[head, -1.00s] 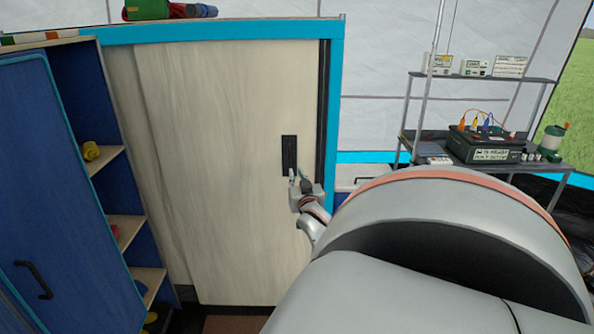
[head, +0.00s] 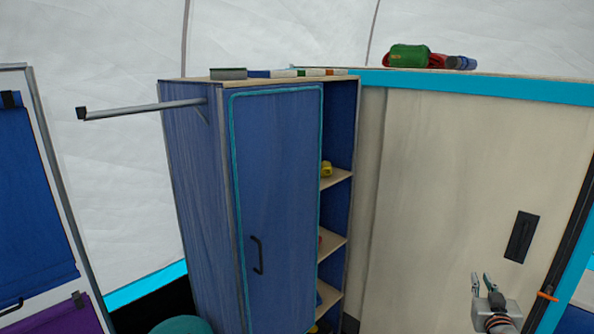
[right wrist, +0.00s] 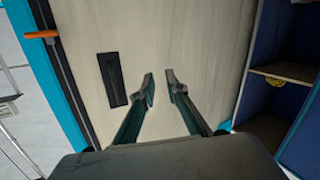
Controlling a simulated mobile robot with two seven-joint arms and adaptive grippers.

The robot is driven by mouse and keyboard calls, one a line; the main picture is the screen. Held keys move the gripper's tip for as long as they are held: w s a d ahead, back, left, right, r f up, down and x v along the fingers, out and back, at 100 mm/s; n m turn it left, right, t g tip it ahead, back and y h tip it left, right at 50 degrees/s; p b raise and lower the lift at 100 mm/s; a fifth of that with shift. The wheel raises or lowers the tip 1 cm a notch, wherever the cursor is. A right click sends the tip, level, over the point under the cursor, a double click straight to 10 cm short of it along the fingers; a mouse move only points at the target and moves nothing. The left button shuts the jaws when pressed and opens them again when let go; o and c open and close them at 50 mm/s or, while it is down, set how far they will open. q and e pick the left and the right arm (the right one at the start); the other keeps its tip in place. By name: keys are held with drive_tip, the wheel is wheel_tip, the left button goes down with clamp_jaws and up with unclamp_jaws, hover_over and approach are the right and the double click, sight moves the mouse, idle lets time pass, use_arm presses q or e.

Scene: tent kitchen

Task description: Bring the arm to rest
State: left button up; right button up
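My right gripper (head: 483,283) is at the lower right of the head view, in front of the pale sliding door (head: 440,200). It is to the left of and below the dark recessed handle (head: 521,237) and looks apart from it. In the right wrist view its two fingers (right wrist: 160,88) stand apart with nothing between them. The handle (right wrist: 112,80) shows beside the fingers there, to their left. My left gripper is not in view.
A blue cabinet (head: 275,200) with open side shelves (head: 335,178) stands left of the sliding door. A grey bar (head: 140,109) sticks out from it to the left. Green and red rolls (head: 410,56) lie on top of the door unit. A white-framed panel (head: 45,150) stands at far left.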

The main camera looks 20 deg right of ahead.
drive_tip(key=a+f+n+y, duration=0.35)
drive_tip(key=a+f, duration=0.35)
drive_tip(key=a, duration=0.5)
drive_tip(key=a+f+n+y, duration=0.35)
drive_tip(key=a+f, duration=0.35)
drive_tip(key=a, duration=0.5)
drive_tip(key=s+a+f+n+y, duration=0.1)
drive_tip(key=s+a, duration=0.3)
drive_tip(key=a, duration=0.4)
drive_tip(key=s+a+f+n+g+y, duration=0.1)
drive_tip(key=s+a+f+y, duration=0.2)
drive_tip(key=a, duration=0.6)
drive_tip(key=s+a+f+n+g+y, duration=0.1)
drive_tip(key=s+a+f+y, duration=0.1)
drive_tip(key=s+a+f, duration=0.2)
drive_tip(key=s+a, duration=0.3)
drive_tip(key=a, duration=0.2)
drive_tip(key=shift+s+a, duration=0.2)
drive_tip(key=shift+a, duration=0.05)
